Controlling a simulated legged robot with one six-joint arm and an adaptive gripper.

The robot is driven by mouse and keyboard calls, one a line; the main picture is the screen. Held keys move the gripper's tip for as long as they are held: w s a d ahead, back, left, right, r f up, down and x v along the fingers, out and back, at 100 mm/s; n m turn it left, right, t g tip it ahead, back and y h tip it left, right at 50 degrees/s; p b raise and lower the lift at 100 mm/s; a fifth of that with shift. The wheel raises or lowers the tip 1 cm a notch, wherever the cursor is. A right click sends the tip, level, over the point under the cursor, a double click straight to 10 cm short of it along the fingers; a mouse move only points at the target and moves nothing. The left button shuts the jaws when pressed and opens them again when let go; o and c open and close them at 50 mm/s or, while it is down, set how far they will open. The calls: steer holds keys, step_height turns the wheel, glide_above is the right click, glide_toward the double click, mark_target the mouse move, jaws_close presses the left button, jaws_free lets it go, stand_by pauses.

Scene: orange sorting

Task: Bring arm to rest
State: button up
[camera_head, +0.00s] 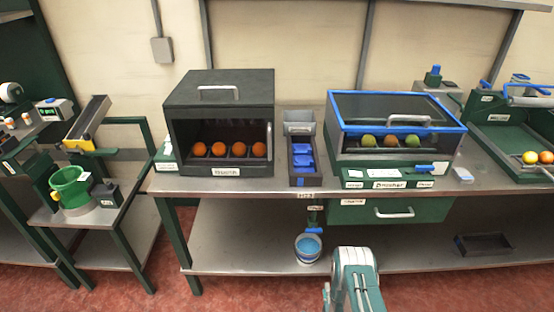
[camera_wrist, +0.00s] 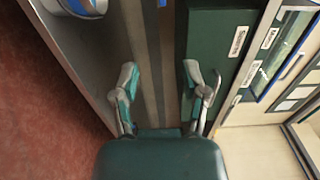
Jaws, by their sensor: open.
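My gripper shows in the wrist view (camera_wrist: 166,85) with its two fingers spread apart and nothing between them. Beyond the fingers are the bench edge and a dark green drawer front (camera_wrist: 225,45). In the head view my arm (camera_head: 355,275) rises at the bottom centre, in front of the bench's lower shelf. My fingertips cannot be made out in that view.
A steel bench (camera_head: 270,188) carries a dark box (camera_head: 215,92) with several oranges and a blue-framed case (camera_head: 395,100) with greenish fruit. A blue-filled bucket (camera_head: 308,248) stands on the lower shelf. A green bucket (camera_head: 70,185) stands left. Red floor lies in front.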

steer(key=w+r+n+g, duration=0.3)
steer(key=w+r+n, duration=0.1)
steer(key=w+r, duration=0.95)
step_height(320, 180, up, 21)
steer(key=s+n+g, duration=0.1)
steer(key=n+g, duration=0.2)
steer(key=n, duration=0.2)
steer(key=s+a+r+n+g, duration=0.1)
steer(key=s+r+n+g, duration=0.25)
steer(key=s+r, duration=1.25)
steer(key=s+r+n+g, duration=0.1)
steer(key=s+r+n, duration=0.1)
steer(key=s, duration=0.8)
steer(key=s+a+r+n+g, duration=0.1)
steer(key=s+r+n+g, duration=0.1)
steer(key=s, duration=0.9)
steer(key=shift+s+n, duration=0.25)
steer(key=shift+n, duration=0.6)
